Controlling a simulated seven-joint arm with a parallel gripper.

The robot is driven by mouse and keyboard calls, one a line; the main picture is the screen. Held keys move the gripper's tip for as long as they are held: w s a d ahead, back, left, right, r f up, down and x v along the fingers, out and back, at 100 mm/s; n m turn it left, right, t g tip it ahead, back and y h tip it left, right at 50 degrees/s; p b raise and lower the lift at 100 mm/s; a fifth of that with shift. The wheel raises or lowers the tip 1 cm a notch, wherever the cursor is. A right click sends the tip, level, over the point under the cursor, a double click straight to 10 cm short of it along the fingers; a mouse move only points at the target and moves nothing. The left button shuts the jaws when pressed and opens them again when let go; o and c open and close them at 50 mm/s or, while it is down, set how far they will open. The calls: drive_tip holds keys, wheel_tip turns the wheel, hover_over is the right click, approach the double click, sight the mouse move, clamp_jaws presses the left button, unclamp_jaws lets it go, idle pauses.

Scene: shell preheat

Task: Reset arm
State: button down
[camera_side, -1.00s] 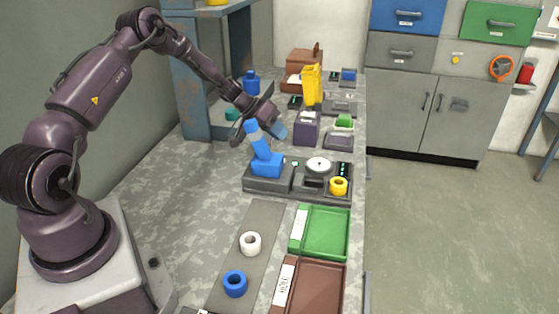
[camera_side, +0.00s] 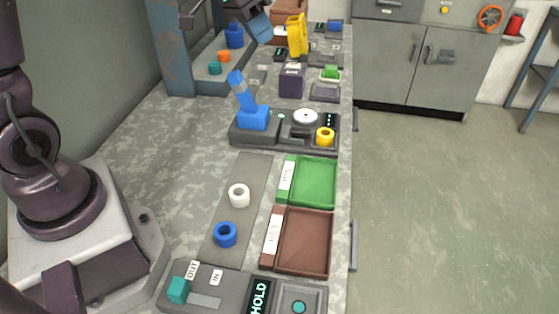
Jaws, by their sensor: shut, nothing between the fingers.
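My gripper (camera_side: 258,26) is at the top edge of the picture, with bluish fingertips pointing down and right. It is shut and empty, held up in the air, apart from the things below it. My arm runs out of the picture at the top, so much of it is hidden. Below the gripper, a blue lever (camera_side: 242,92) leans up and left from a blue block on a dark grey station (camera_side: 240,136). A round white dial (camera_side: 306,116) and a yellow ring (camera_side: 325,137) are on the same station.
A white ring (camera_side: 239,195) and a blue ring (camera_side: 225,234) stand on a grey strip (camera_side: 252,170). A green tray (camera_side: 314,182) and a brown tray (camera_side: 306,238) look empty. A console in front reads HOLD (camera_side: 259,298). A yellow object (camera_side: 297,36) stands near my gripper.

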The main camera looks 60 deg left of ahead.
drive_tip(key=s+d+r+y, duration=0.1)
drive_tip(key=s+d+r, duration=0.1)
drive_tip(key=s, duration=0.8)
drive_tip(key=s+d+r+t+y, duration=0.1)
drive_tip(key=s+d+r+y, duration=0.1)
drive_tip(key=s, duration=0.8)
drive_tip(key=shift+d+n, duration=0.4)
drive_tip(key=shift+d, duration=0.5)
